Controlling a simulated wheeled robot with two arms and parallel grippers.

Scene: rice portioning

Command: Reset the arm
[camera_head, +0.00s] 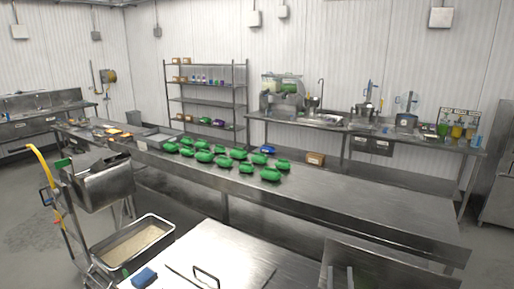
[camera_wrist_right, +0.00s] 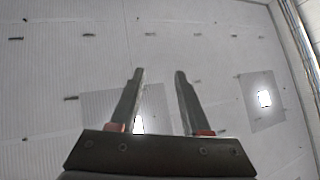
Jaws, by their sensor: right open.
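My left gripper is not in view.
A steel counter (camera_head: 228,250) in front holds a blue sponge (camera_head: 145,277). A rice tray (camera_head: 132,242) stands left of it. The long table's right end is bare.

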